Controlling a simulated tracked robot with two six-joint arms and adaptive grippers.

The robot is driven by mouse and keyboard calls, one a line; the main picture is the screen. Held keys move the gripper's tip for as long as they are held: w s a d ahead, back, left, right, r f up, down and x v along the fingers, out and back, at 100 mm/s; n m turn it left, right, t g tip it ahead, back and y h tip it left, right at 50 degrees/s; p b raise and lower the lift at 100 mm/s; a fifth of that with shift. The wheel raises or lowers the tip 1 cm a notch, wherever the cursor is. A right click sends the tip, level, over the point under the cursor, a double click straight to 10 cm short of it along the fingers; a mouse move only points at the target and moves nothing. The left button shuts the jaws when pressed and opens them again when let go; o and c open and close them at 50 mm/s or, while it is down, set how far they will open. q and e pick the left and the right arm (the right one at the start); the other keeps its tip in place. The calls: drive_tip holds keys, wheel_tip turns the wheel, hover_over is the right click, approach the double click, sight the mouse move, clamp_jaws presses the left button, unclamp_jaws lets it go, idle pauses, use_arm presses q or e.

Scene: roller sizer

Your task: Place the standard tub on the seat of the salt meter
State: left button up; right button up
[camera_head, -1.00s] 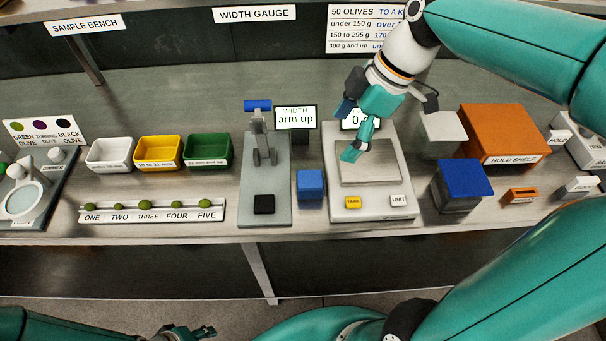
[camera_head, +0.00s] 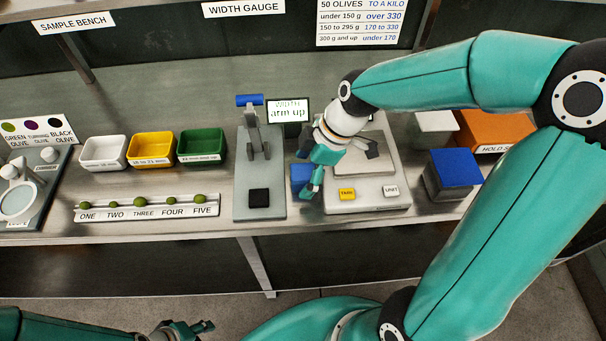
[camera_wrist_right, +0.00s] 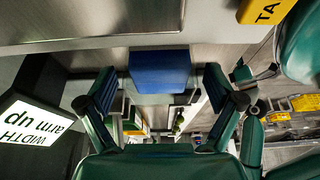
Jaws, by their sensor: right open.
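A small blue block-like container (camera_head: 301,177), possibly the standard tub, stands on the bench between the width gauge and the scale. My right gripper (camera_head: 312,178) is over it and partly hides it. In the right wrist view the blue container (camera_wrist_right: 160,72) shows ahead between the two spread fingers of the right gripper (camera_wrist_right: 160,95), with gaps on both sides. The right gripper is empty. My left gripper (camera_head: 188,328) is low at the bottom edge, away from the bench; its opening is unclear. I cannot make out a salt meter by label.
The scale (camera_head: 368,205) with yellow and white buttons is right of the container, the width gauge (camera_head: 262,212) left. A blue-topped grey box (camera_head: 453,175) and orange hold shelf (camera_head: 482,133) stand right. Three bowls (camera_head: 152,163) and an olive rack (camera_head: 150,213) are left.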

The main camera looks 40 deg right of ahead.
drive_tip(key=shift+w+a+f, duration=0.1)
drive_tip(key=shift+a+f, duration=0.05)
drive_tip(key=shift+f, duration=0.4)
drive_tip(key=c, duration=1.4)
drive_tip(key=shift+r, duration=0.1)
drive_tip(key=shift+c, duration=0.2)
drive_tip(key=shift+r, duration=0.1)
